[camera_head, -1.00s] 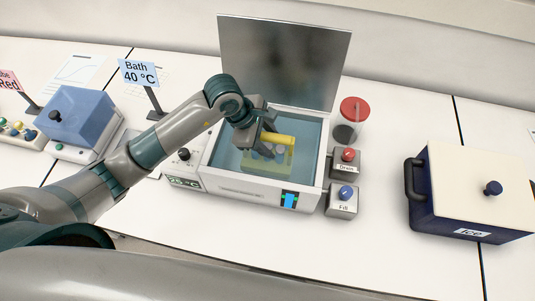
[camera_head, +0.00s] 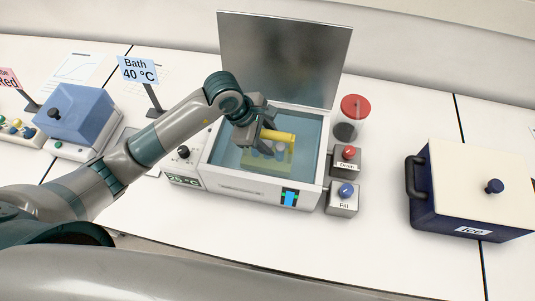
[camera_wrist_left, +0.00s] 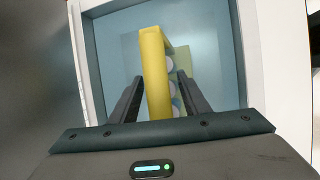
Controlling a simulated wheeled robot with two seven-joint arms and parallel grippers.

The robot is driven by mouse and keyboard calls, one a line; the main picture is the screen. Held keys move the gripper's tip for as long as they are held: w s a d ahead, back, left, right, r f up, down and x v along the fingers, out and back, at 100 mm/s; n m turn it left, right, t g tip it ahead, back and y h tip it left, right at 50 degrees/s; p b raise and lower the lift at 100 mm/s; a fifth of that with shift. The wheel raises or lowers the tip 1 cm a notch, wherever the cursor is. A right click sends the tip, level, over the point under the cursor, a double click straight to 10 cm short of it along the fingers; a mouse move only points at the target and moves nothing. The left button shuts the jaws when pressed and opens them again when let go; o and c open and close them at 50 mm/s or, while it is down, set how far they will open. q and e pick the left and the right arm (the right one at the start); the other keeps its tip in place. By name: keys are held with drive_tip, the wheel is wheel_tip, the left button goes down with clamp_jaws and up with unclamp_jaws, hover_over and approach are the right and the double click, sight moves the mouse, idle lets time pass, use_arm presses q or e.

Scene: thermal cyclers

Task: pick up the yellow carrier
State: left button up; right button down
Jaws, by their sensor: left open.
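The yellow carrier (camera_head: 281,136) stands in the open water bath (camera_head: 225,150), with a yellow bar on top and several pale round items in it. Its lower part shows through the bluish water. My left gripper (camera_head: 265,139) is over the bath at the carrier's bar, open. In the left wrist view the carrier (camera_wrist_left: 154,75) lies between the two dark fingers of the left gripper (camera_wrist_left: 160,90), with a visible gap on the left side; contact on the right cannot be told. My right gripper is out of view.
The bath's raised metal lid (camera_head: 280,60) stands behind my gripper. The Drain box (camera_head: 347,160) and Fill box (camera_head: 343,198) are at its right, with a red-topped container (camera_head: 353,110) behind. A dark ice box (camera_head: 470,195) stands farther right. The front bench is clear.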

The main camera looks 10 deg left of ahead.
use_arm(q)
drive_tip(key=shift+f, duration=0.1)
idle(0.3)
clamp_jaws()
